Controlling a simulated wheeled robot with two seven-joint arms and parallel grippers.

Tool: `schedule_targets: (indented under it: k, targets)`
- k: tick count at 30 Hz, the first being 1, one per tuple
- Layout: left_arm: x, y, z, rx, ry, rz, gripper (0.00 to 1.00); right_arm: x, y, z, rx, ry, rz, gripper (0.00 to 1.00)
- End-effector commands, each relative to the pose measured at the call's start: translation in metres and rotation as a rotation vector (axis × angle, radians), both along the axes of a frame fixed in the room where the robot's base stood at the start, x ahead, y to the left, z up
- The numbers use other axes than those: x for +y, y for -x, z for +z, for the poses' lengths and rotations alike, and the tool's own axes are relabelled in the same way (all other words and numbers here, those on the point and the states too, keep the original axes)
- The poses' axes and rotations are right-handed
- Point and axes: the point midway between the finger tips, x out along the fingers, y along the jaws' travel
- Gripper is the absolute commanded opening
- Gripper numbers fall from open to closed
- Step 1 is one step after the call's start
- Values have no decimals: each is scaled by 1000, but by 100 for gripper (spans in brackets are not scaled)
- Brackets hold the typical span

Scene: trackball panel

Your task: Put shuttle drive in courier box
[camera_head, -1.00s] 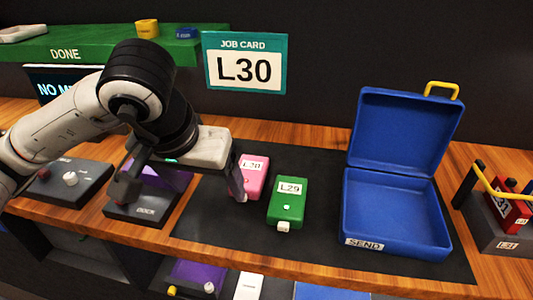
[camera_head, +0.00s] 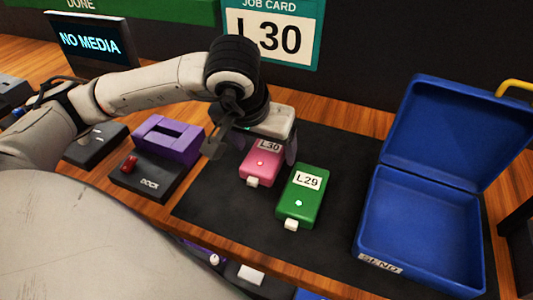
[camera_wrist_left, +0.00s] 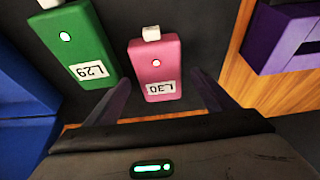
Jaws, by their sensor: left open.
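The pink drive (camera_head: 259,170), labelled L30, lies flat on the dark mat. My left gripper (camera_head: 252,149) is open and empty above the L30 end of the pink drive. In the left wrist view its two fingers (camera_wrist_left: 160,88) point toward either side of that end, without closing on it. The blue courier box (camera_head: 420,225), marked SEND, stands open and empty at right. My right gripper is not in view.
The job card (camera_head: 270,35) reads L30. A black dock (camera_head: 150,185) with a purple frame (camera_head: 168,140) stands left of the mat (camera_head: 335,160). A screen (camera_head: 90,43) reads NO MEDIA. Clear mat separates the green drive from the box.

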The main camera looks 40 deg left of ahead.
Motion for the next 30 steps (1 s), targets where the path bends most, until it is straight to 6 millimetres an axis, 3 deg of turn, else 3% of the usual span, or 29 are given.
schedule_targets:
  k: [4,13,23,30]
  targets:
    - [1,-6,-17,3,1,0,78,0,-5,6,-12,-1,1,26]
    - [2,-9,-21,-1,1,0,76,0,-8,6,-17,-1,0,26]
    - [2,-9,-20,-2,0,0,22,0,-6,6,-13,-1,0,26]
    - [1,-9,-16,-4,1,-1,21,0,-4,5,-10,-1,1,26]
